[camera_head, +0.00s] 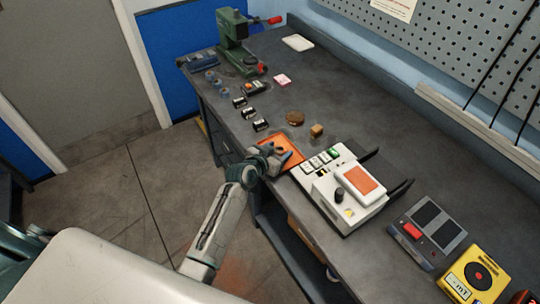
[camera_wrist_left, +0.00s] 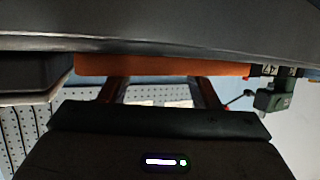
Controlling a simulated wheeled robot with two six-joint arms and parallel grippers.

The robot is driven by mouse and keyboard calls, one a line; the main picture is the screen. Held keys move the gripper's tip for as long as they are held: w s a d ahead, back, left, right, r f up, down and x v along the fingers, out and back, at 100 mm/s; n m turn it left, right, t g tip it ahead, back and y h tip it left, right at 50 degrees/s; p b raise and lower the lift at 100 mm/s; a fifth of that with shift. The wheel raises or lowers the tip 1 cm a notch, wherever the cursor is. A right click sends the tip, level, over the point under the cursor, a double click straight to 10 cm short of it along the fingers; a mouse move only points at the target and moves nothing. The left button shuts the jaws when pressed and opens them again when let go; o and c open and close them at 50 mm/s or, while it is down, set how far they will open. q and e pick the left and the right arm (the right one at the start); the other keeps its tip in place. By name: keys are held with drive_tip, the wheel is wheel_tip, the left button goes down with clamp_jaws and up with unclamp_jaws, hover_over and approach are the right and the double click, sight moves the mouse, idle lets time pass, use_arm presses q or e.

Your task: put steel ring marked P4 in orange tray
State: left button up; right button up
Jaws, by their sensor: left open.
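The orange tray (camera_head: 292,146) lies on the bench near its front edge, left of the white device. Its orange edge also shows as a strip in the left wrist view (camera_wrist_left: 160,65). My left gripper (camera_head: 278,152) is open at the tray, covering part of it; in the left wrist view its two fingers (camera_wrist_left: 158,92) stand apart just at the tray's edge. Several small black blocks with white labels (camera_head: 247,113) stand in a row beyond the tray; one label in the left wrist view (camera_wrist_left: 268,70) seems to read 4. I cannot make out the steel ring marked P4.
A white device with an orange-topped box (camera_head: 361,180) stands right of the tray. A brown disc (camera_head: 295,118) and a wooden cube (camera_head: 316,131) lie behind it. A green press (camera_head: 237,45) stands at the far end. The middle back of the bench is clear.

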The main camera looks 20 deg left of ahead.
use_arm(q)
drive_tip(key=b+v, duration=0.2)
drive_tip(key=v, duration=1)
